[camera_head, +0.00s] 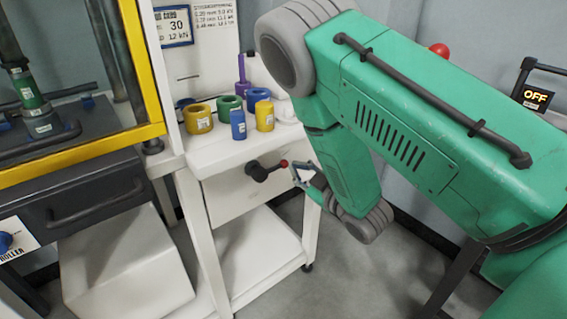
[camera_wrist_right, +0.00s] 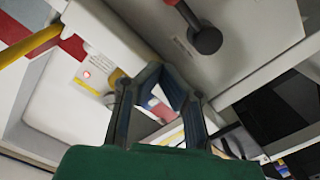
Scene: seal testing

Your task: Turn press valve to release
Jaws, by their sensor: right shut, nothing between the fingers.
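A lever valve (camera_head: 258,171) with a dark hub and a red ball tip sits on the white front panel under the bench top. Its lever points right in the head view, slightly upward. In the right wrist view the dark round hub (camera_wrist_right: 206,41) and part of the red lever show at the top, and the lever is cut off by the frame edge. My right gripper (camera_head: 301,174) is just right of the red tip, shut and empty. A slight gap seems to separate them, but contact is hard to judge. In the wrist view its fingertips (camera_wrist_right: 163,68) lie left of the hub. My left gripper is not in view.
Several coloured rings and cylinders, including a yellow ring (camera_head: 198,118), stand on the white bench top (camera_head: 220,150). An OFF display (camera_head: 535,98) is at right.

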